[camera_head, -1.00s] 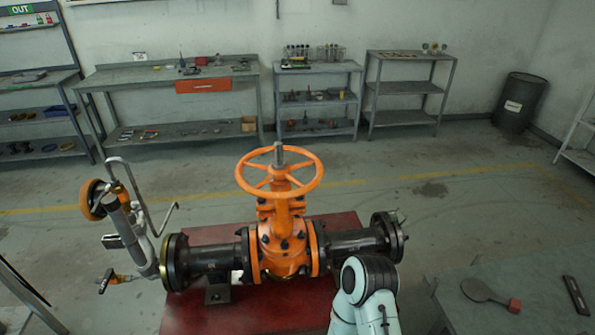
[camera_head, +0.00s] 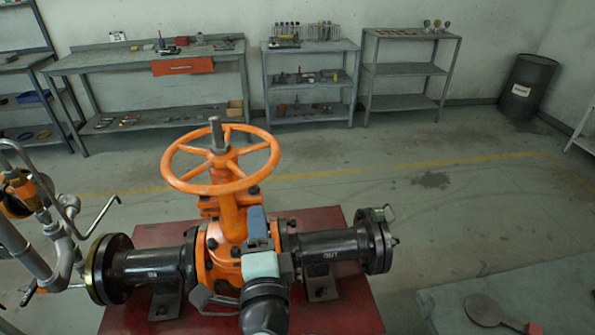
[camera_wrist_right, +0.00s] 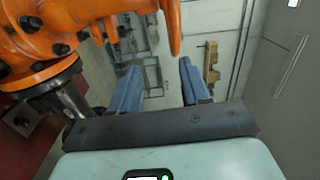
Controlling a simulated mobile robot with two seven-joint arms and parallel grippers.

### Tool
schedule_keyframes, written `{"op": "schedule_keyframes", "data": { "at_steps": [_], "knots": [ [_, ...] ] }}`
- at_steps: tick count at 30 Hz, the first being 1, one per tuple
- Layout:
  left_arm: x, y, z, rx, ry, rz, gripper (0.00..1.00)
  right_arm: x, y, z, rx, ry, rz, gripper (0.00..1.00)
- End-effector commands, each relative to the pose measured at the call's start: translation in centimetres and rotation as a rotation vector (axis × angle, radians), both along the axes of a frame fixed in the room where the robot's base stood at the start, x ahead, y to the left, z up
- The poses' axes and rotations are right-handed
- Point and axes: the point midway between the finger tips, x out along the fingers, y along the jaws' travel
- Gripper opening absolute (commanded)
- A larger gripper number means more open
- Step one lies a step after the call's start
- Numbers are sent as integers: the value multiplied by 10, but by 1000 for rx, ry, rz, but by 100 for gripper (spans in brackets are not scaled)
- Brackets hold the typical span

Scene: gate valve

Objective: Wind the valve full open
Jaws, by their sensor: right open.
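The orange valve handwheel (camera_head: 222,188) sits level on top of the orange valve body (camera_head: 215,268), with a grey stem (camera_head: 216,133) rising through its hub. My right gripper (camera_head: 257,222) is just in front of the valve, below the wheel's front right rim, and looks apart from the rim. In the right wrist view its two blue fingers (camera_wrist_right: 158,75) are spread with nothing held between them. An orange part (camera_wrist_right: 173,28) of the valve shows beyond the fingertips; I cannot tell which part. My left gripper is not in view.
Black flanged pipes (camera_head: 330,243) extend on both sides above a red base (camera_head: 345,300). Grey piping (camera_head: 65,255) stands close at the left. A grey table (camera_head: 450,305) is at the lower right. Benches and shelves line the back wall, with open floor before them.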

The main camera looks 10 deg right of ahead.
Motion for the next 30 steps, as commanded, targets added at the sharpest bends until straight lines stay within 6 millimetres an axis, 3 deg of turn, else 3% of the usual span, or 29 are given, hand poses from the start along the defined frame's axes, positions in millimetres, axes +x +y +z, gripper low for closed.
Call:
{"op": "schedule_keyframes", "data": {
  "at_steps": [4,8,21,30],
  "knots": [
    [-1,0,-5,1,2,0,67,-12,-3,20,84,-29,-13,46],
    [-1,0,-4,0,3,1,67,-4,-3,22,92,-29,-16,46],
    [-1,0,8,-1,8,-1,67,84,-4,26,85,-30,-16,46],
    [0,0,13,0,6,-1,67,117,-4,27,87,-31,-14,46]
  ]
}}
